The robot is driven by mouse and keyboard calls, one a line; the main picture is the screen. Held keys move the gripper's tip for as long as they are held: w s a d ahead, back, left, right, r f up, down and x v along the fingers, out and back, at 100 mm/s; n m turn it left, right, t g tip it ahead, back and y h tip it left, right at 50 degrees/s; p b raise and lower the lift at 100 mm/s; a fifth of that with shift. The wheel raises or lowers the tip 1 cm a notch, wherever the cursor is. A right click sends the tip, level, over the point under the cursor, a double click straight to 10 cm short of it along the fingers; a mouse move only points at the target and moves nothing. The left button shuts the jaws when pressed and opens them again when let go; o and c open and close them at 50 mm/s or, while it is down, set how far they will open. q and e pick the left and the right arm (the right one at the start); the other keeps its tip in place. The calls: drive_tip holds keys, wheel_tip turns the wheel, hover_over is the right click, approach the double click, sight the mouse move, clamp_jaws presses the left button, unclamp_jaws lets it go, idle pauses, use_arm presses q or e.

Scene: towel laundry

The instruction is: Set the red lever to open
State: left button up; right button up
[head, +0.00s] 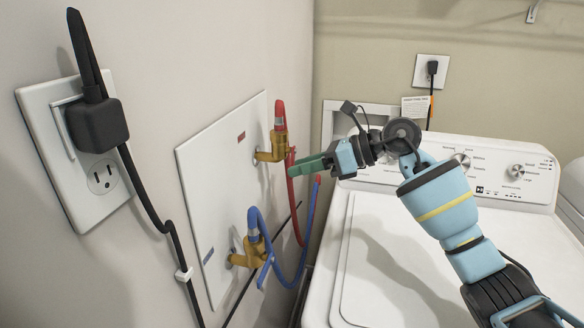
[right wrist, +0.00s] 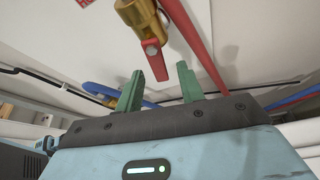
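The red lever (right wrist: 152,58) hangs from a brass valve (right wrist: 138,14) in the right wrist view. Its free end lies between the two green fingertips of my right gripper (right wrist: 159,74), with a gap visible on each side. In the head view the brass valve (head: 272,148) sticks out of the white wall plate, and my right gripper (head: 296,168) reaches it from the right. The lever is mostly hidden there beside the fingertips. My right gripper is open and holds nothing. My left gripper is not in view.
A red hose (right wrist: 195,45) runs close beside the lever. A lower brass valve (head: 245,258) carries a blue hose (head: 294,275). The washer (head: 365,285) stands below my right arm. An outlet with a black plug (head: 97,125) is at the left.

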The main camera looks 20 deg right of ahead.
drive_tip(key=shift+x, duration=1.45)
